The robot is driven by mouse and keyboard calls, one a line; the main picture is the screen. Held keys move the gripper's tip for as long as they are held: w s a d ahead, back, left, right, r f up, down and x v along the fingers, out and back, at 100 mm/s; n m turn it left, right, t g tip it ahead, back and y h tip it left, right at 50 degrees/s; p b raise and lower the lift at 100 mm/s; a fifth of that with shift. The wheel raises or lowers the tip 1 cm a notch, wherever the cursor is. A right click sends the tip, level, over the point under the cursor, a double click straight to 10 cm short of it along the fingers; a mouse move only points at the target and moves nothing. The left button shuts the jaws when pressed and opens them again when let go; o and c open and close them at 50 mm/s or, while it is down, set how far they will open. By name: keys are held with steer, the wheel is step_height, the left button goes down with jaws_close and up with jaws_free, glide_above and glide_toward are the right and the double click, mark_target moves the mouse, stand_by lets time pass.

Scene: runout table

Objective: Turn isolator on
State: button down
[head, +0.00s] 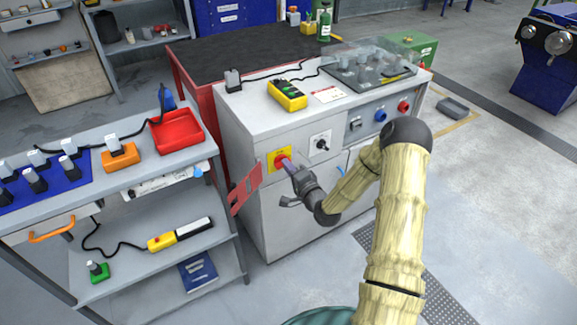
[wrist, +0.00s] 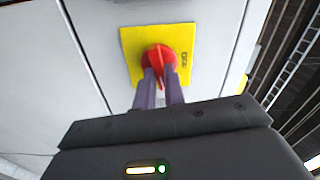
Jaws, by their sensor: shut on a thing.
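The isolator is a red rotary handle (wrist: 158,60) on a yellow square plate (wrist: 130,45), set in the front of a light grey cabinet (head: 285,225). In the head view the yellow plate (head: 271,154) is at the cabinet's upper left, with the red handle partly behind my fingers. My gripper (wrist: 160,80) faces the plate, its two purple fingers shut on the red handle. In the wrist view the handle's grip points roughly up and down. Small dark lettering shows at the plate's right edge; I cannot read it surely. My gripper (head: 286,164) also shows in the head view.
A red hanging panel or tag (head: 246,190) is just left of the isolator. A small black switch on a white plate (head: 320,143) is to its right, and blue and red knobs lie further right. A steel shelf bench (head: 130,185) stands close on the left.

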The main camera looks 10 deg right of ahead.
steer(key=shift+d+m, duration=0.1)
steer(key=shift+m, duration=0.8)
steer(key=shift+f, duration=0.1)
steer(key=c, duration=1.5)
jaws_free()
steer(key=v, duration=1.7)
steer(key=shift+s, duration=0.2)
